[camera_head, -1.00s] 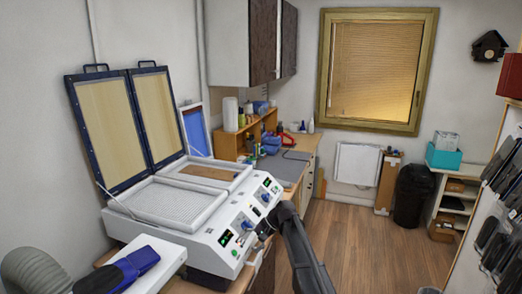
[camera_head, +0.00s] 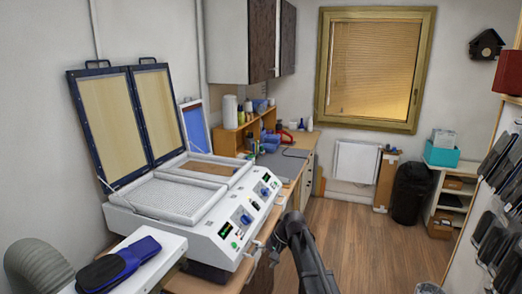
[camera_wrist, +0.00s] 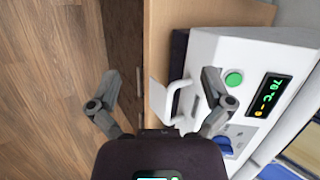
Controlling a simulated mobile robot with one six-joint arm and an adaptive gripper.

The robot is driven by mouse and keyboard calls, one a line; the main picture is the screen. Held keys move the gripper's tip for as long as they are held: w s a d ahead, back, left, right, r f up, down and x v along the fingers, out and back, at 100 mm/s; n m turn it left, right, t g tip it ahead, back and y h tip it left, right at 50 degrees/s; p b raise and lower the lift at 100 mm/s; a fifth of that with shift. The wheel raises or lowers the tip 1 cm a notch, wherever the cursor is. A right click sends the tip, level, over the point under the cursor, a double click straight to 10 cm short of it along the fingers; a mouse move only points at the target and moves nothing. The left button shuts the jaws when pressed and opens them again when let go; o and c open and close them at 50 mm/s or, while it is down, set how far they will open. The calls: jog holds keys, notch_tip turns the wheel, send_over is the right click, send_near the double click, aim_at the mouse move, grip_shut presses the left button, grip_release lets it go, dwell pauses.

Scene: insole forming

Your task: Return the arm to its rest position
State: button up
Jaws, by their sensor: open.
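The green button (camera_wrist: 233,78) and lit display (camera_wrist: 270,95) are just right of the right finger. In the head view my dark arm (camera_head: 305,262) rises from the bottom edge. Its upper end is right of the machine's front panel (camera_head: 236,232), and its fingers cannot be made out there.
The machine's two framed lids (camera_head: 112,125) stand open. The wooden floor (camera_head: 365,245) is clear to the right, up to a black bin (camera_head: 410,194) and shelves.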

jog(key=s+d+f+n+h+b, duration=0.1)
jog(key=s+d+f+h+b, duration=0.1)
jog(key=s+d, duration=0.6)
jog(key=s+d+f+n+h+b, duration=0.1)
jog(key=s+d+f+h+b, duration=0.1)
jog(key=s+d+f+h, duration=0.3)
jog(key=s+d+f, duration=0.1)
jog(key=s+d, duration=0.2)
jog(key=s, duration=0.4)
jog(key=shift+s+d+f+t+b, duration=0.2)
jog(key=shift+s+d+t+b, duration=0.1)
jog(key=shift+t+b, duration=0.1)
dwell(0.8)
